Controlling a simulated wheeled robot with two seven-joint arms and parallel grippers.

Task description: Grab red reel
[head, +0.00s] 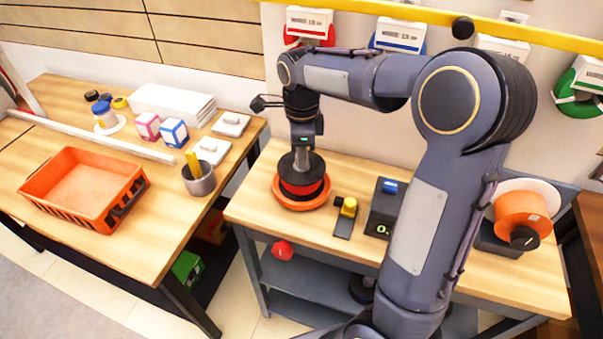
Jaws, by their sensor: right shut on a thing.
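My right arm reaches across the wooden workbench from the right side of the head view. My right gripper (301,163) points straight down and is shut on the red reel (303,188). The reel shows a red band under a dark top and sits on a round orange base (287,204) at the bench's left end. The gripper hides part of the reel's top, so the exact grip is hard to see. My left gripper is not in view.
A yellow-and-black part (346,210) and a dark device with a display (382,210) stand right of the reel. An orange spool (522,217) is at the far right. The left table holds an orange crate (84,185) and a grey cup (198,180). Reels hang on the wall behind.

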